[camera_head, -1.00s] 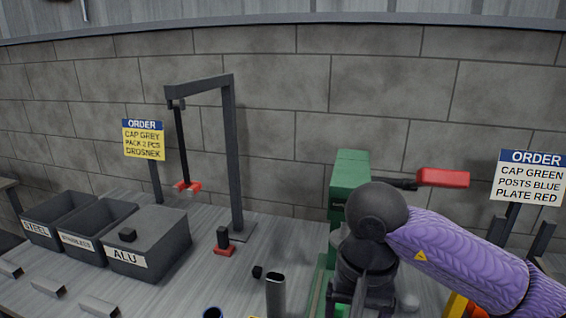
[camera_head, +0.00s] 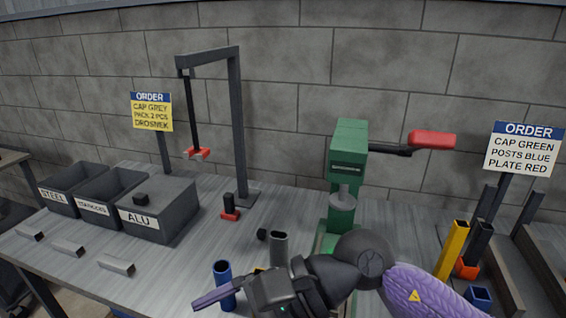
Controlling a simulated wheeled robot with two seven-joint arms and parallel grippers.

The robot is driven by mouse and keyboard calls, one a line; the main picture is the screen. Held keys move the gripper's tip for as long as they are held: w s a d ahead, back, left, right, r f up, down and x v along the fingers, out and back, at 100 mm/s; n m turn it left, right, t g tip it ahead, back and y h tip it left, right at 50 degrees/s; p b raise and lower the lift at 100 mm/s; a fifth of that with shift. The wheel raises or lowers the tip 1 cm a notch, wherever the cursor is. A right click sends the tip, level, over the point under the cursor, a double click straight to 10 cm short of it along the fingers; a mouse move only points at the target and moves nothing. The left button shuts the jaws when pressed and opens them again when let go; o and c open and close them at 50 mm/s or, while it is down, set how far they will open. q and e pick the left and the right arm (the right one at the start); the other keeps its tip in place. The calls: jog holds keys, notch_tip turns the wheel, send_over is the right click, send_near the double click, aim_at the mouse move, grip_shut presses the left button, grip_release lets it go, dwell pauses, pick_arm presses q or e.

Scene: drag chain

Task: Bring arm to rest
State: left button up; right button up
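My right arm, with its purple sleeve, comes in from the lower right. Its dark wrist lies in front of the base of the green press (camera_head: 347,170). My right gripper (camera_head: 215,293) points left at the bottom of the view, over the near part of the bench. Its fingers show edge-on as one slim purple-grey bar, so their opening is not clear. A grey tube (camera_head: 279,248) stands just behind the wrist. My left gripper is out of view.
Dark bins stand at the left, including the ALU bin (camera_head: 150,225). A gantry (camera_head: 237,120) with a hanging red-tipped tool stands behind. The press has a red-handled lever (camera_head: 432,139). Yellow (camera_head: 452,250) and dark posts stand at the right. Metal pieces (camera_head: 116,265) lie front left.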

notch_tip(320, 180, up, 8)
jog(key=w+m+t+y, duration=0.1)
jog(key=m+t+y, duration=0.3)
jog(key=m+y, duration=0.6)
jog(key=w+d+r+m+t+h, duration=0.15)
jog(key=w+d+m+t, duration=0.3)
jog(key=m+t, duration=1.1)
jog(key=w+d+f+m+t+h, duration=0.2)
jog(key=d+f+m+h, duration=0.35)
jog(key=m+h, duration=0.5)
jog(key=w+d+f+m+t+h, duration=0.1)
jog(key=w+d+f+m+h, duration=0.1)
jog(key=d+f+m+h, duration=0.8)
jog(key=s+f+m+g+h, duration=0.1)
jog(key=s+f+m+g, duration=0.5)
jog(key=m, duration=0.5)
jog(key=s+d+f+m+g, duration=0.1)
jog(key=s+f+m+g, duration=0.4)
jog(key=s+f+g, duration=0.7)
jog(key=s+f+t, duration=0.1)
jog(key=s+f, duration=0.3)
jog(key=f, duration=1.2)
jog(key=s+d+f+g, duration=0.1)
jog(key=s+d+f, duration=0.2)
jog(key=s+f, duration=0.7)
jog(key=s, duration=0.3)
jog(key=shift+s+d+f, duration=0.15)
jog(key=shift+s+f, duration=0.15)
jog(key=shift+s, duration=0.1)
